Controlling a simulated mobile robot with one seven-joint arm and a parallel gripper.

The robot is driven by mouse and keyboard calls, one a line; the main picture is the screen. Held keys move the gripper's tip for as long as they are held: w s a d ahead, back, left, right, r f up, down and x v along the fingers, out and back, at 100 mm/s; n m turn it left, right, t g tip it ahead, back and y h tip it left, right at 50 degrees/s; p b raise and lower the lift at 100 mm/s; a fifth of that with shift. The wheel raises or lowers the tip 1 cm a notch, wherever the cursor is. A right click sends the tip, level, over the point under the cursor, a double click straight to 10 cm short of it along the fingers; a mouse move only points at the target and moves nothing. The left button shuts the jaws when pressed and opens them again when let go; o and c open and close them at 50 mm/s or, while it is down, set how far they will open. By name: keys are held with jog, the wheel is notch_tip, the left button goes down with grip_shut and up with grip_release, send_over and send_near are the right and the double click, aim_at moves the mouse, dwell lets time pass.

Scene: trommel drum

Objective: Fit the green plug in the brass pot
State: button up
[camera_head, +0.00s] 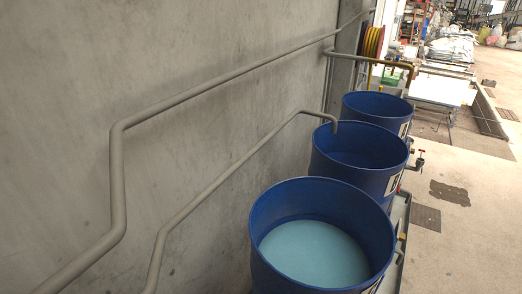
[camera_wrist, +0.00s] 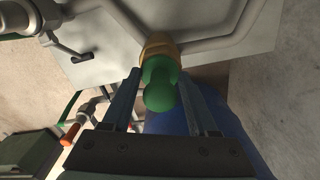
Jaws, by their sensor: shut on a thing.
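In the wrist view, my gripper (camera_wrist: 160,80) is shut on the green plug (camera_wrist: 161,92), which sits between its two fingertips with its rounded end toward the camera. A yellowish brass piece (camera_wrist: 159,47), which looks like the brass pot, shows just beyond the plug and in line with it. The plug hides most of the brass piece. I cannot tell whether the plug is inside it, touching it or only in front of it. The head view shows neither plug, brass piece nor gripper.
In the wrist view, a grey plate (camera_wrist: 100,47) with a grey pipe lies beyond, and an orange-handled valve (camera_wrist: 70,133) is at left. In the head view, several blue drums (camera_head: 320,235) stand along a concrete wall (camera_head: 200,60) with grey pipes. Open floor lies right.

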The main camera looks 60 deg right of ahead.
jog(key=o, duration=1.4)
jog(key=shift+o, duration=0.2)
notch_tip(320, 180, up, 9)
jog(key=p, duration=0.8)
jog(key=shift+p, duration=0.4)
jog(key=shift+w, duration=0.1)
